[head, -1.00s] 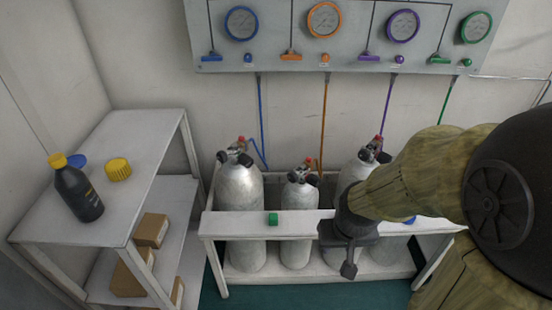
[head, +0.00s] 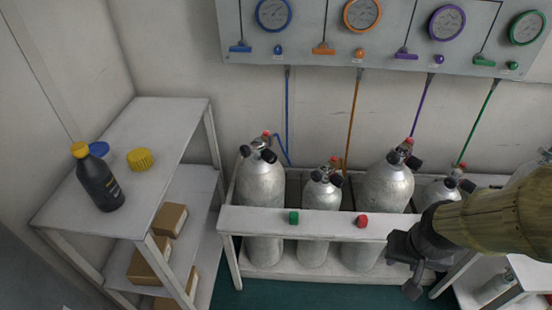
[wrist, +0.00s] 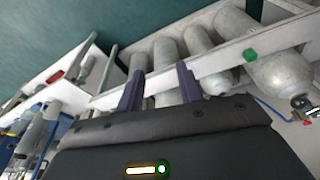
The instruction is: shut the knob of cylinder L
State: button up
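Several grey cylinders stand in a white rack: a large one at the left (head: 262,190), a smaller one (head: 321,196), another large one (head: 385,188) and one at the right (head: 434,192), partly behind my arm. Each has a valve with dark knobs and a red part on top. No letter is readable, so I cannot tell which is cylinder L. My gripper (head: 412,277) is in front of the rack's right part, away from the valves. In the wrist view its two fingers (wrist: 160,88) are apart with nothing between them.
The rack's front rail (head: 262,218) carries a green block (head: 293,217) and a red block (head: 362,220). A gauge panel (head: 400,30) hangs above, with coloured hoses running down. A shelf (head: 150,185) at the left holds a dark bottle (head: 99,183) and a yellow cap (head: 140,159).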

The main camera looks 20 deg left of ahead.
jog(key=shift+o, duration=2.5)
jog(key=shift+w+f, duration=0.15)
jog(key=shift+w, duration=0.05)
jog(key=w+a+f+n+t+b, duration=0.15)
jog(key=w+f+n+t, duration=0.25)
jog(key=w+n, duration=0.5)
jog(key=w+f+n+t+b, duration=0.35)
jog(key=w+n, duration=0.35)
jog(key=w, duration=0.3)
jog(key=w+a+n+t+y+b, duration=0.1)
jog(key=w+a+n+t+y, duration=0.45)
jog(key=n, duration=0.65)
jog(key=s+a+n+g+y+b, duration=0.1)
jog(key=s+a+n+g+y, duration=0.1)
jog(key=a+n, duration=0.6)
jog(key=s+a+n+g+y+b, duration=0.1)
jog(key=s+a+n+g+y, duration=0.2)
jog(key=a+n+y, duration=0.4)
jog(key=a+r+n, duration=0.1)
jog(key=a+n, duration=0.1)
jog(key=n, duration=0.4)
jog(key=shift+s+a+g+b, duration=0.2)
jog(key=shift+s+g+b, duration=0.1)
jog(key=shift+g+b, duration=0.1)
jog(key=shift+a+y, duration=0.1)
jog(key=shift+y, duration=0.15)
